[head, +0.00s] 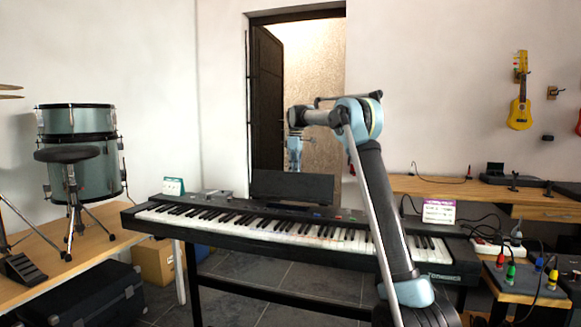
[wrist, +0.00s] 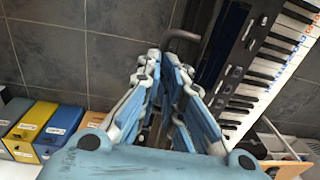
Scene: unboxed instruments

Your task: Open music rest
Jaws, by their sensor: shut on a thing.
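The music rest (head: 290,187) is a dark flat panel standing up at the back of the black keyboard (head: 300,232), near its middle. The contact itself is mostly hidden by the fingers. The keyboard also shows at the right of the wrist view (wrist: 262,62).
A drum set (head: 75,150) stands at the left. A wooden desk (head: 430,187) with cables and small devices stands behind the keyboard at the right. Yellow, blue and grey boxes (wrist: 35,125) show in the wrist view. Tiled floor lies below.

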